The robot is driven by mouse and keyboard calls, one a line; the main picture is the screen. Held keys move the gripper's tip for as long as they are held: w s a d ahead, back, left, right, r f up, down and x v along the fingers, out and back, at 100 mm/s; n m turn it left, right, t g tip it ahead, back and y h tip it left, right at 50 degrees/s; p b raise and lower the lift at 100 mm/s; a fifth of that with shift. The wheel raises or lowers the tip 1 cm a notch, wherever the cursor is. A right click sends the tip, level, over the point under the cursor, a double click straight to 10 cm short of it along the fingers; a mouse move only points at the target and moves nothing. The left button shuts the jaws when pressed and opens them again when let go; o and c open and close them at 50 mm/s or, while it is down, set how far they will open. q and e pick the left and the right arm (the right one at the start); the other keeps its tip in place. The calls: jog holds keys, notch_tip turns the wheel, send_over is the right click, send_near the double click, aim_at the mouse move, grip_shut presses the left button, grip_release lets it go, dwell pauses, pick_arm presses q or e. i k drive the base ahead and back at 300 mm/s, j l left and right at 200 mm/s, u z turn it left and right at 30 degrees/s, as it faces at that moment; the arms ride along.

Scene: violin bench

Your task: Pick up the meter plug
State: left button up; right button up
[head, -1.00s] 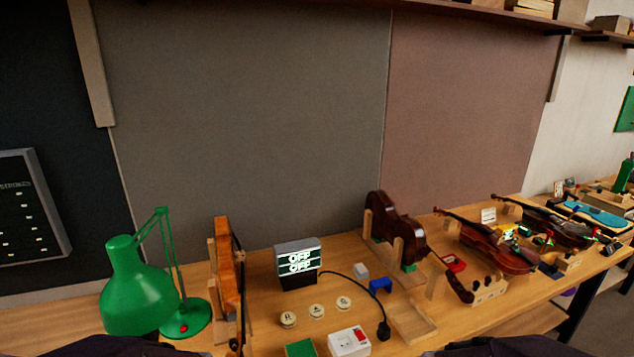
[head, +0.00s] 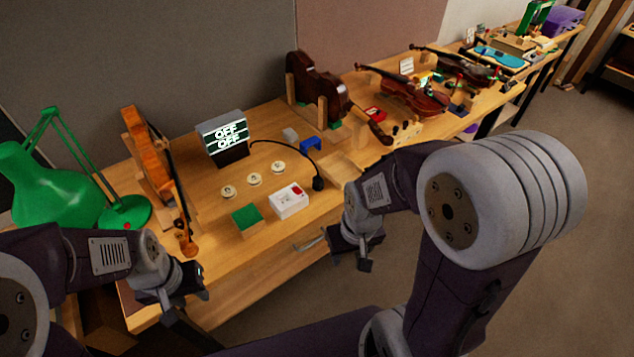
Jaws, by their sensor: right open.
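The meter plug (head: 318,183) is black and lies on the bench near its front edge, at the end of a black cable. The cable runs back to the meter (head: 222,137), a small box whose display reads OFF twice. My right gripper (head: 350,262) is open and empty, in front of the bench edge, below and to the right of the plug and apart from it. My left gripper (head: 190,290) is at the bench's front left, far from the plug; its jaw gap is hard to make out.
A white socket box (head: 289,203) with a red switch sits left of the plug, with a green block (head: 247,219) beyond it. A shallow wooden tray (head: 340,170) lies right of the plug. Several round knobs, a blue bracket (head: 311,144), violins and a green lamp (head: 50,185) stand around.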

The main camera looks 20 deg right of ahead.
aim_at(318, 185)
jog(key=i+l+u, duration=0.15)
jog(key=l+u, duration=0.3)
jog(key=i+l+u, duration=0.1)
jog(key=l+u, duration=0.3)
jog(key=l, duration=0.15)
jog(key=l+u, duration=0.45)
jog(key=k+l+u, duration=0.1)
jog(key=l+u, duration=0.3)
jog(key=l, duration=0.2)
